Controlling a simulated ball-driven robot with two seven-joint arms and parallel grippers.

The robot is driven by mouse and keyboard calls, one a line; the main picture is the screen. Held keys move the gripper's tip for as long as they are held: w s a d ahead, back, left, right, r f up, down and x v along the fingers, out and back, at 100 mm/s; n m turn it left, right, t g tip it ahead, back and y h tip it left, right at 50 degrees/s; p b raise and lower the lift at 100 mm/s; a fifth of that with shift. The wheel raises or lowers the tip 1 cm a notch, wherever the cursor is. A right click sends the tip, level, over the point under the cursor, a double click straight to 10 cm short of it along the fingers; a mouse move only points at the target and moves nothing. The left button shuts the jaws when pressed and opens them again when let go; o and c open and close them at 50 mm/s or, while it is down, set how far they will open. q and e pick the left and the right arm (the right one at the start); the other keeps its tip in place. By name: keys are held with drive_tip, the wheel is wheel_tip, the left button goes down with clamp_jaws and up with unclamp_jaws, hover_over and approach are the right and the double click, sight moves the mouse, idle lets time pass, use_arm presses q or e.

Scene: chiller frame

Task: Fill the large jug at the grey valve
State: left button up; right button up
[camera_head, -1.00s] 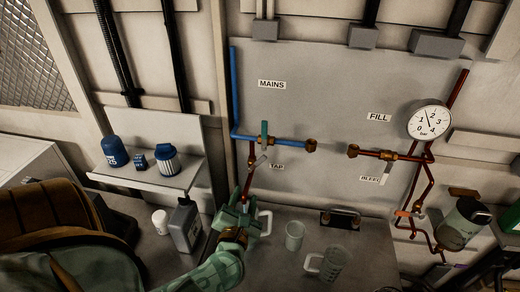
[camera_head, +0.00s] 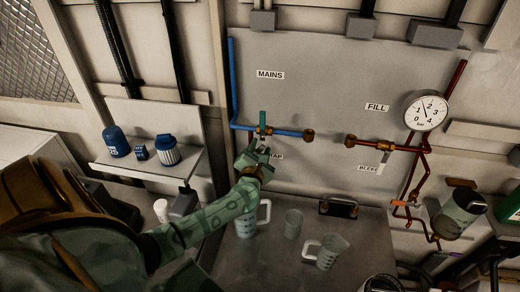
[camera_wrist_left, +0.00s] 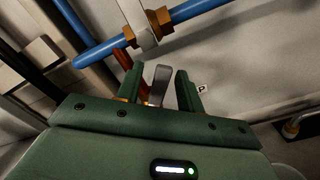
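The grey valve lever (camera_wrist_left: 161,82) hangs below the blue pipe by the TAP label. My left gripper (camera_head: 256,155) is raised to it. In the left wrist view the gripper's two green fingers (camera_wrist_left: 157,84) stand apart, with the lever between them and visible gaps at its sides. A clear handled jug (camera_head: 246,224) stands upright on the counter below the tap, partly behind my left forearm. A second handled jug (camera_head: 328,253) stands farther right. Which jug is larger is hard to tell. No water stream shows. My right gripper is not in view.
A clear beaker (camera_head: 293,223) stands between the jugs. A green lever (camera_head: 262,118) sits on the blue pipe (camera_head: 284,132) above the tap. A white cup (camera_head: 160,210) and a grey container (camera_head: 184,205) stand left of my arm. A gauge (camera_head: 426,113) is at right.

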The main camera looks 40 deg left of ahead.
use_arm(q)
drive_tip(key=shift+w, duration=0.1)
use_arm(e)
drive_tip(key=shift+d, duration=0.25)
use_arm(q)
clamp_jaws()
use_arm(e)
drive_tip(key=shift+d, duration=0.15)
use_arm(q)
drive_tip(key=shift+d+m, duration=0.15)
drive_tip(key=shift+m, duration=0.15)
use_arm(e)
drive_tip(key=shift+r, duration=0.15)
use_arm(q)
drive_tip(key=shift+w+d+f+m+p, duration=0.2)
drive_tip(key=shift+d+f+m+p, duration=0.2)
drive_tip(key=shift+m, duration=0.5)
drive_tip(key=f+m, duration=0.1)
drive_tip(key=m, duration=0.2)
drive_tip(key=d+f+m, duration=0.1)
drive_tip(key=f+m, duration=0.1)
drive_tip(key=m, duration=0.1)
drive_tip(key=f+m, duration=0.2)
drive_tip(key=m, duration=0.1)
drive_tip(key=shift+w+d, duration=0.2)
drive_tip(key=shift+w, duration=0.1)
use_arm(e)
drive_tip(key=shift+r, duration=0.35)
